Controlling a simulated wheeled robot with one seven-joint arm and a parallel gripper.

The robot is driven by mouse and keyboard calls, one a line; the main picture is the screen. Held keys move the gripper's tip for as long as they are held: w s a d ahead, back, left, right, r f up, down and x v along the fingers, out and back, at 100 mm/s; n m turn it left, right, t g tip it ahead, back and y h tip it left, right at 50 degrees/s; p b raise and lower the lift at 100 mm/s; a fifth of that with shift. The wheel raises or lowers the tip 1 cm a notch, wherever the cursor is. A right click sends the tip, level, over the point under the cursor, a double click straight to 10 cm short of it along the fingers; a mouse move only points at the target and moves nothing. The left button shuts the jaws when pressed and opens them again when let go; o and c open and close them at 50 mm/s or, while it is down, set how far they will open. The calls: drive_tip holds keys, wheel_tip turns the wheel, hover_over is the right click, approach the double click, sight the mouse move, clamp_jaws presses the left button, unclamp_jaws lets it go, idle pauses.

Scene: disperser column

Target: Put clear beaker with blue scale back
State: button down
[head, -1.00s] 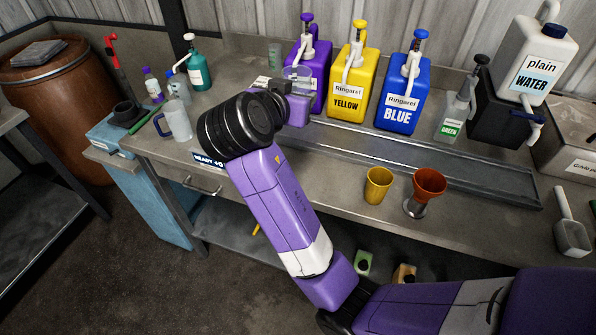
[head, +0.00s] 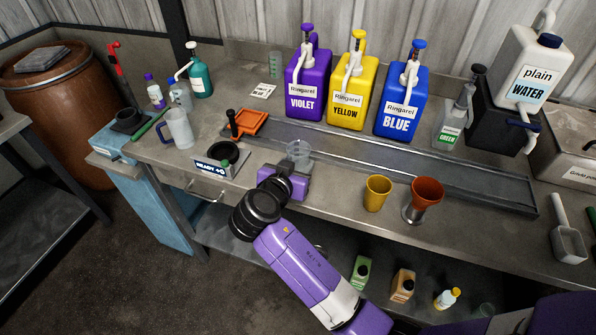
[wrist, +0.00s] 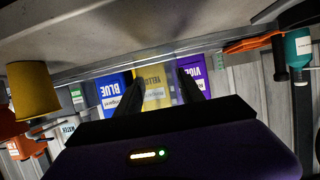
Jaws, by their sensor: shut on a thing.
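A clear beaker (head: 298,150) is at my gripper (head: 294,168), near the front strip of the counter, left of the yellow cup. My gripper is shut on it. The beaker's scale is too small to read, and its lower part is hidden behind the gripper. I cannot tell whether its base touches the counter. In the wrist view, the two dark fingers of my gripper (wrist: 163,88) stand apart, and the see-through beaker is hard to make out between them.
Violet (head: 308,85), yellow (head: 348,92) and blue (head: 402,100) dispensers line the back behind a sunken trough (head: 400,160).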

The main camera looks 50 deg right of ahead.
drive_tip(key=shift+f, duration=1.55)
drive_tip(key=shift+f, duration=0.15)
drive_tip(key=c, duration=0.7)
unclamp_jaws()
